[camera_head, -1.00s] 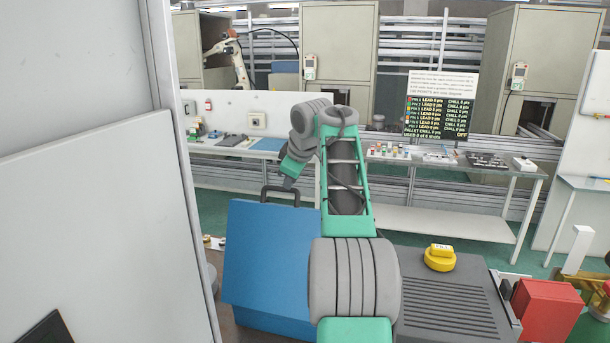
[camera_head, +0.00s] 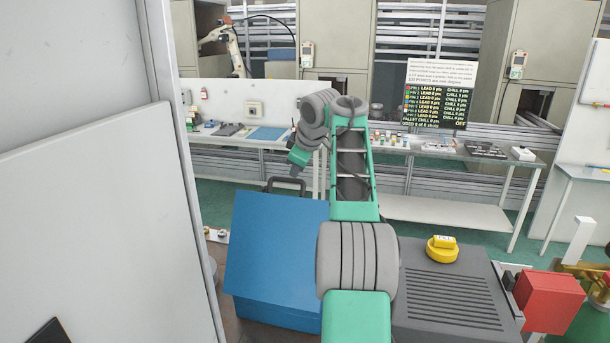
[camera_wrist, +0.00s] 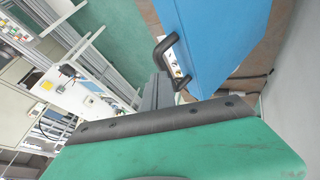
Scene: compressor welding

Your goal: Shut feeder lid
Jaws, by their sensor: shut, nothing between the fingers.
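The blue feeder lid (camera_head: 275,245) is a large flat panel, tilted up on the blue feeder box (camera_head: 275,315) in the head view. A dark handle (camera_head: 286,182) stands at its far upper edge. My gripper (camera_head: 296,171) points down beside the handle, just above and right of it in the picture. In the wrist view, the shut fingers (camera_wrist: 156,92) are close to the handle (camera_wrist: 160,58), with the blue panel (camera_wrist: 215,40) beyond. The fingers are empty. Whether they touch the handle cannot be told.
A tall grey panel (camera_head: 90,190) stands close on the left. A grey vented cabinet (camera_head: 450,300) with a yellow knob (camera_head: 442,249) and a red box (camera_head: 548,302) stands to the right. A long bench (camera_head: 440,152) with small parts runs behind.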

